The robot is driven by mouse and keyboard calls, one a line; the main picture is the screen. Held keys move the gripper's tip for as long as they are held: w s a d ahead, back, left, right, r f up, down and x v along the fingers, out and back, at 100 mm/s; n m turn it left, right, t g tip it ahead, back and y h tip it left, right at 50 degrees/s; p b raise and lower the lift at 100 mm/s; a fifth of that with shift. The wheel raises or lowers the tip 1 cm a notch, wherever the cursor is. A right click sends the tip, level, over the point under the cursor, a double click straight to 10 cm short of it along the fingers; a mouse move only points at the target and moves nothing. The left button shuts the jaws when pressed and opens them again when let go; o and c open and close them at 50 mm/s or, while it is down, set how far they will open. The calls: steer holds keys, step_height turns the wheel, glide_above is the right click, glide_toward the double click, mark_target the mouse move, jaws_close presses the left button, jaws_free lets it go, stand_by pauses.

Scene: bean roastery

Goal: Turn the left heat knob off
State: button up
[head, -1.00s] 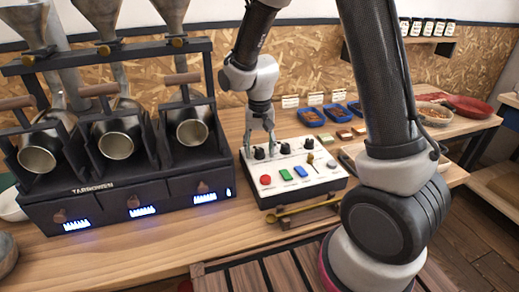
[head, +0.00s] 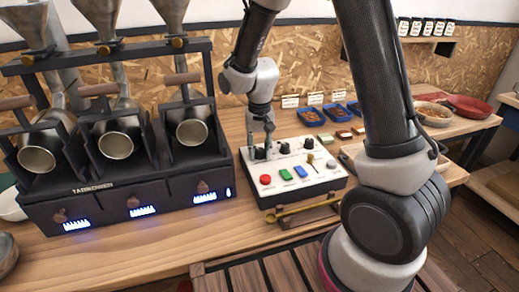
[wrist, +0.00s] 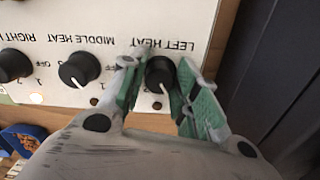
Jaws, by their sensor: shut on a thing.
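The control box (head: 325,186) stands on the wooden counter with a row of black knobs. My gripper (head: 260,150) reaches down to its left knob from above. In the wrist view, the left heat knob (wrist: 160,75) sits between the two green-padded fingers of my gripper (wrist: 160,85), which is shut on its sides. The "LEFT HEAT" label shows upside down there. A white mark shows on the knob, but its scale is mostly hidden by the fingers. The middle heat knob (wrist: 79,70) and right heat knob (wrist: 14,65) are beside it, untouched.
Red, green and blue buttons (head: 265,180) and a lever (head: 310,159) are on the box. The roaster (head: 130,200) stands close to its left. Blue trays (head: 311,117) lie behind.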

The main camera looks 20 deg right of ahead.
mark_target(260, 149)
steer(key=n, duration=1.1)
stand_by(0.3)
steer(key=shift+n, duration=0.3)
steer(key=o, duration=1)
steer(key=shift+o, duration=0.2)
steer(key=shift+r, duration=0.1)
step_height(260, 149, up, 12)
